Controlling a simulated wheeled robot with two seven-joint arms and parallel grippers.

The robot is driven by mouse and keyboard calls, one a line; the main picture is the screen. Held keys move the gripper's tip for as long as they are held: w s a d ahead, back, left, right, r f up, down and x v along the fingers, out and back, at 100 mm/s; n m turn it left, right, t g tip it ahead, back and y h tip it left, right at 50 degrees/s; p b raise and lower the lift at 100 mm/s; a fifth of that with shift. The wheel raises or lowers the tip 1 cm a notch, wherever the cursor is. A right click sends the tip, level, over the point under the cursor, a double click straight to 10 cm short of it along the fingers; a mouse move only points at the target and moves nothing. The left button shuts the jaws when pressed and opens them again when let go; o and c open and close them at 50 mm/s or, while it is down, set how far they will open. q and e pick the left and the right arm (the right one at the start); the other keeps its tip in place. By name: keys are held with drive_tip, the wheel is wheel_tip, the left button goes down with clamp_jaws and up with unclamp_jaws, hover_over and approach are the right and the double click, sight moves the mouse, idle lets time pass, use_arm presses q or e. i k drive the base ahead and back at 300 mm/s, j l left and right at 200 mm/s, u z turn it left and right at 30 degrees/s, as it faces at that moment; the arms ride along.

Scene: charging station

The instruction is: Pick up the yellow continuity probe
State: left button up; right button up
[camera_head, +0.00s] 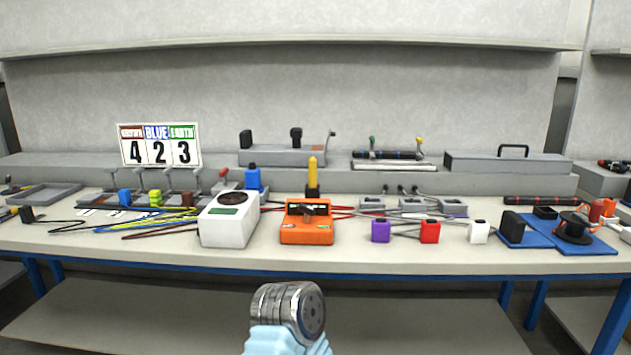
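The yellow probe (313,171) stands upright on the workbench, a little right of the sign board. Its lower part is black and sits just behind the orange meter (307,222), whose top edge hides its foot. A blue-topped item (253,180) stands to its left, with a gap between them. No gripper fingers show in the head view. A grey ribbed cylinder with a light blue part shows low in the middle, in front of the bench; I cannot tell which part of me it is. Nothing is seen touching the probe.
The workbench (375,261) runs across the view. A white box (228,220) stands left of the meter. Purple (381,231), red (430,232) and white (478,232) blocks stand to the right. Loose coloured wires lie at left; a blue mat (593,243) is at right.

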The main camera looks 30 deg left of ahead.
sight(313, 162)
drive_tip(key=k+j, duration=0.15)
drive_tip(key=j, duration=0.2)
drive_tip(key=k+j, duration=0.15)
drive_tip(key=j, duration=0.15)
drive_tip(key=k+j, duration=0.15)
drive_tip(key=j, duration=0.2)
drive_tip(key=k+j, duration=0.15)
drive_tip(key=j, duration=0.15)
drive_tip(key=j+z, duration=0.05)
